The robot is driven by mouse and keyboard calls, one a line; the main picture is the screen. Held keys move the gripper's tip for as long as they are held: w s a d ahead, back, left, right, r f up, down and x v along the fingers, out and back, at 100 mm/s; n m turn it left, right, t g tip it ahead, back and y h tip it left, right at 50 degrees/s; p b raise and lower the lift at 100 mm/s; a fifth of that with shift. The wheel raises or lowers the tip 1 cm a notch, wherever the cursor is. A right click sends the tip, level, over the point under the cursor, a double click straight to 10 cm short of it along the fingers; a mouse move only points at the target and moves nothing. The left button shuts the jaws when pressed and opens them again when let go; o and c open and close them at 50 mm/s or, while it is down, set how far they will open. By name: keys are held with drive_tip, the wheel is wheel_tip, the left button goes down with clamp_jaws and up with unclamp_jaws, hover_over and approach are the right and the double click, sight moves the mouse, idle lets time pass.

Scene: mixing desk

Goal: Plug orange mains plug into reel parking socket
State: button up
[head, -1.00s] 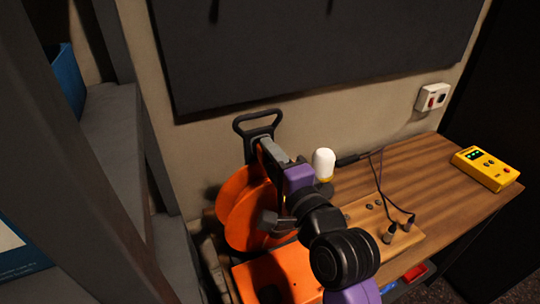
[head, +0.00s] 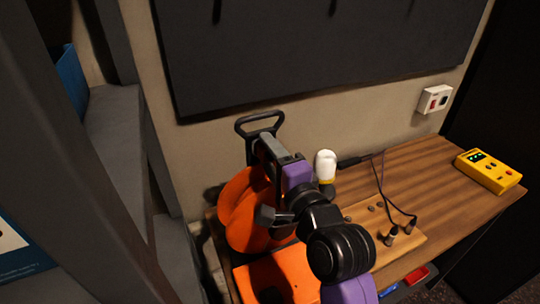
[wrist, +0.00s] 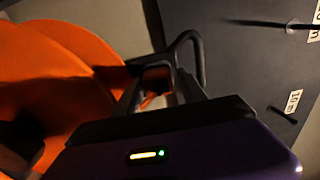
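The orange cable reel (head: 241,222) with its black carrying handle (head: 258,124) stands at the back left of the desk, against the wall. My gripper (head: 268,148) is at the upper right of the reel, close below the handle. In the wrist view, the gripper's fingers (wrist: 158,82) are apart, with a gap between them. Orange and pale wall show in that gap; the reel (wrist: 50,85) fills the left side. I cannot make out the orange mains plug or the parking socket; my gripper and arm hide part of the reel.
An orange box (head: 280,278) is in front of the reel. A white-topped lamp-like object (head: 325,165), a wooden block with plugs (head: 408,245) and a yellow tester (head: 487,170) are to the right. A wall socket (head: 434,99) is behind. A grey post stands left.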

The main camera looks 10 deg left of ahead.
drive_tip(key=shift+o, duration=0.2)
drive_tip(key=shift+f, duration=0.4)
drive_tip(key=shift+s, duration=0.1)
drive_tip(key=shift+s+d+f, duration=0.1)
drive_tip(key=shift+s+d, duration=0.15)
drive_tip(key=b+v, duration=0.1)
drive_tip(key=v, duration=0.6)
drive_tip(key=shift+r, duration=0.3)
drive_tip(key=shift+r, duration=0.1)
